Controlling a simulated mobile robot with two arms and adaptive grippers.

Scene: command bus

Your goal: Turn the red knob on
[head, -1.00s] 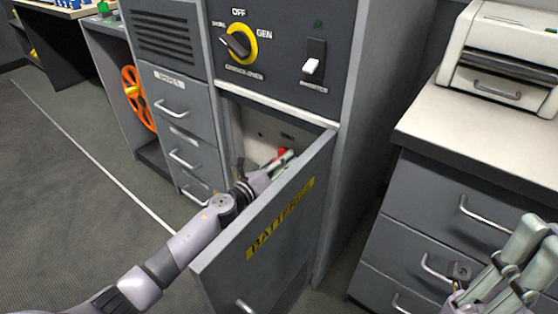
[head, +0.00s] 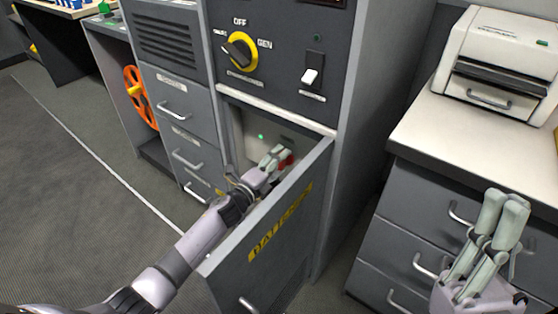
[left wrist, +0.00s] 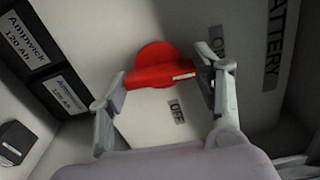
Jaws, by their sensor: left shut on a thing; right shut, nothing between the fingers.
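The red knob (left wrist: 158,72) is on the pale back panel inside the battery compartment. In the left wrist view its bar lies nearly level, with a white mark at its right end pointing to a partly hidden label; an OFF label (left wrist: 177,112) is below. My left gripper (left wrist: 168,80) has its fingers at both ends of the bar and is shut on it. In the head view the knob (head: 285,161) shows beside my left gripper (head: 274,158). My right gripper (head: 505,205) is shut and empty at the lower right.
The open BATTERIES door (head: 270,235) stands close to the right of my left arm. A green light (head: 261,136) glows inside the compartment. A yellow-ringed selector (head: 240,50) and a white switch (head: 310,76) are above. A drawer cabinet (head: 430,215) stands at right.

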